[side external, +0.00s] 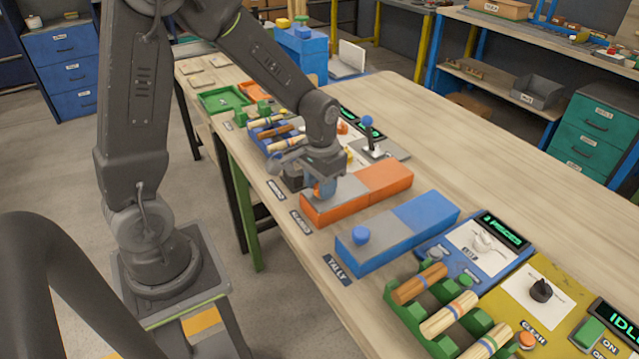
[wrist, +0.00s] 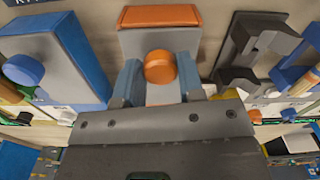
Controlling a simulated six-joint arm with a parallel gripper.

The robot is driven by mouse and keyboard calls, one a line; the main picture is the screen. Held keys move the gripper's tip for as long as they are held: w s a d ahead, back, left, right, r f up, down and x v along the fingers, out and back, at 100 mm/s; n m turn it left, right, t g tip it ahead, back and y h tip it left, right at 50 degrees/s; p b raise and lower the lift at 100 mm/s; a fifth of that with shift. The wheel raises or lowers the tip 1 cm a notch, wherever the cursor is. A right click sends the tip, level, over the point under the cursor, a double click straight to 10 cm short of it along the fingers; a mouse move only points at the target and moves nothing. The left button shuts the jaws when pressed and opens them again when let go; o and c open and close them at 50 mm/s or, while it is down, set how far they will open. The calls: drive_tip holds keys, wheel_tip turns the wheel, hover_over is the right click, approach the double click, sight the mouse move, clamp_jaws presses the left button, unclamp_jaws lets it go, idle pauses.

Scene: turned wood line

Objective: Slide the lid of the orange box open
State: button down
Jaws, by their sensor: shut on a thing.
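The orange box (side external: 385,181) lies on the bench in the side view, long and low, its lid closer to my arm's side. My gripper (side external: 325,188) points down over the near-left part of this box. In the wrist view, a round orange knob (wrist: 159,67) stands between the two blue-grey fingers of my gripper (wrist: 160,76), and the gripper is shut on it. The orange end of the box (wrist: 158,15) shows beyond the knob.
A blue box (side external: 405,226) with a blue knob (side external: 362,236) lies beside the orange one, a short gap away. A joystick panel (side external: 372,148) stands behind. Racks of turned wood pieces (side external: 450,312) are on both sides. The bench's far side is clear.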

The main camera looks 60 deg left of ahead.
drive_tip(key=w, duration=1.3)
drive_tip(key=shift+w, duration=0.1)
drive_tip(key=c, duration=0.7)
unclamp_jaws()
drive_tip(key=shift+c, duration=0.2)
wheel_tip(320, 180, up, 14)
